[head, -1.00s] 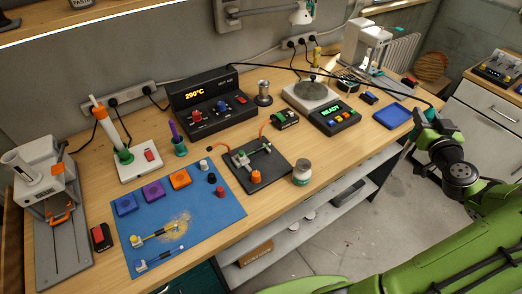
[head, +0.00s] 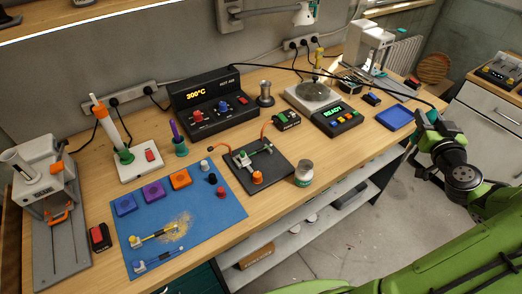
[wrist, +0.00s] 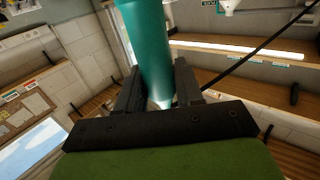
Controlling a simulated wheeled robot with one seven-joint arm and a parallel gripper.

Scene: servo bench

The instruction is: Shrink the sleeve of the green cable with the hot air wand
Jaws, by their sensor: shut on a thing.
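In the wrist view my gripper (wrist: 160,95) is shut on the teal hot air wand (wrist: 150,45). A black hose runs from the wand across the back of the bench. The hot air station (head: 212,104) reads 300°C in orange. A green piece, seemingly the green cable (head: 242,159), sits in a small fixture on the black plate (head: 270,176) mid-bench. Its sleeve is too small to make out. The wand is well apart from this plate.
A blue mat (head: 205,225) with a yellow cable (head: 155,236) and a blue cable (head: 158,260) lies front left. A round-topped device (head: 315,96) reading READY, a blue tray (head: 394,117) and a small jar (head: 304,173) stand on the right half. Open floor lies beyond the bench's front edge.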

